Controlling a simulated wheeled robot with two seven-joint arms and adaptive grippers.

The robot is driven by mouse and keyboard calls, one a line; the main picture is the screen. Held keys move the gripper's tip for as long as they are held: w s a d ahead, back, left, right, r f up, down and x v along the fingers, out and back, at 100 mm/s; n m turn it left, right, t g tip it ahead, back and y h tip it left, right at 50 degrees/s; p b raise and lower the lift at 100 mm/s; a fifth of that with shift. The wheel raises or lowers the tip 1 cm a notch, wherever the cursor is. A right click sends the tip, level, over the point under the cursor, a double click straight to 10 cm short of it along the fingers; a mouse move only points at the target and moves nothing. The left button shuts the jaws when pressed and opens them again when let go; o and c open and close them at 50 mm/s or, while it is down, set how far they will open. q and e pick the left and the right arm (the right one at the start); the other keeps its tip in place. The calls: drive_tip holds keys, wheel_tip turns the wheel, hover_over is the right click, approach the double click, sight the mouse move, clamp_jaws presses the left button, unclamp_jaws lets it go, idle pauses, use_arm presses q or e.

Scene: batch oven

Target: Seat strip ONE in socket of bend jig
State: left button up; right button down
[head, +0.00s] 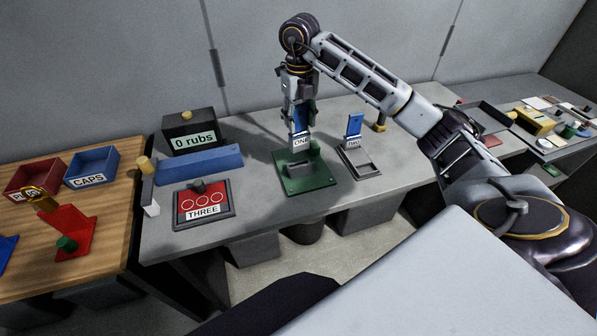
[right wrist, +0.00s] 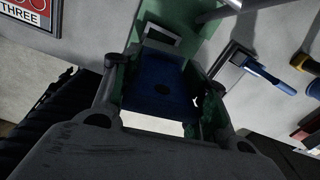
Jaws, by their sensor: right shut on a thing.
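Strip ONE is blue with a white label reading ONE (head: 301,141), and stands upright in my right gripper (head: 300,112). In the right wrist view the strip (right wrist: 160,88) is a dark blue plate between the two fingers. The gripper is shut on it, pointing down over the green bend jig (head: 307,184). The strip's lower end is close to the jig's raised green block. Whether it touches the jig or enters the socket I cannot tell. The jig's green base also shows in the right wrist view (right wrist: 200,52). My left gripper is out of view.
Right of the jig, a blue strip labelled TWO (head: 354,127) stands in a grey holder (head: 360,162). Bare grey bench lies in front of the jig.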

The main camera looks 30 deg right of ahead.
sight(300, 133)
drive_tip(key=shift+m, duration=0.9)
drive_tip(key=shift+s+f, duration=0.1)
drive_tip(key=shift+f+p, duration=0.45)
drive_tip(key=shift+f, duration=2.55)
drive_tip(key=shift+f+p, duration=0.3)
drive_tip(key=shift+f, duration=1.3)
drive_tip(key=shift+d+f, duration=0.1)
drive_tip(key=shift+f, duration=0.2)
drive_tip(key=shift+f, duration=0.1)
drive_tip(key=c, duration=0.8)
unclamp_jaws()
